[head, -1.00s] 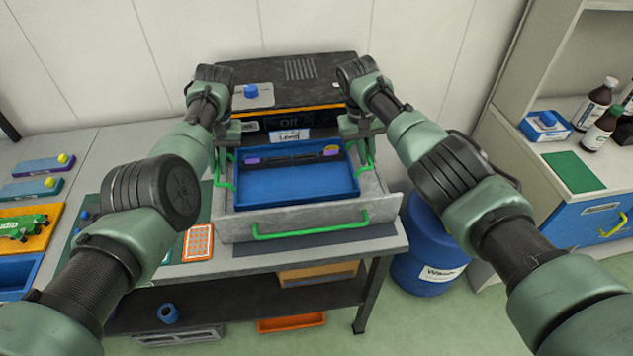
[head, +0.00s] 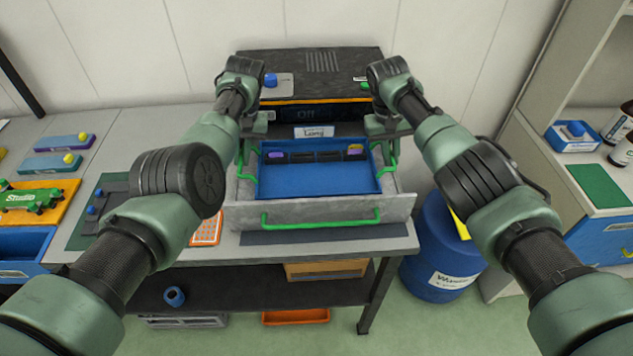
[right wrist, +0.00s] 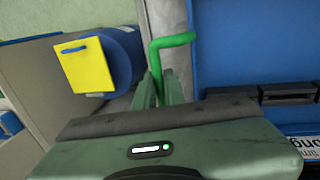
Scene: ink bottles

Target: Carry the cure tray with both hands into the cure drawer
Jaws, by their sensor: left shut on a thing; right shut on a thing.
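The blue cure tray (head: 305,183) is level, with a dark strip, a purple piece and a yellow piece along its back. It is within the outline of the pulled-out grey cure drawer (head: 330,214), behind its front wall with the green handle. I cannot tell whether it touches the drawer floor. My left gripper (head: 248,146) is shut on the tray's left green handle (head: 246,178). My right gripper (head: 388,142) is shut on the right green handle (head: 390,168). The right wrist view also shows this handle (right wrist: 172,42) between the fingers, beside the tray's blue wall (right wrist: 245,45).
The black machine (head: 310,72) stands behind the drawer against the wall. A blue waste drum (head: 440,245) is right of the bench. An orange dotted card (head: 207,230) lies left of the drawer. A side cabinet (head: 600,188) stands at the right.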

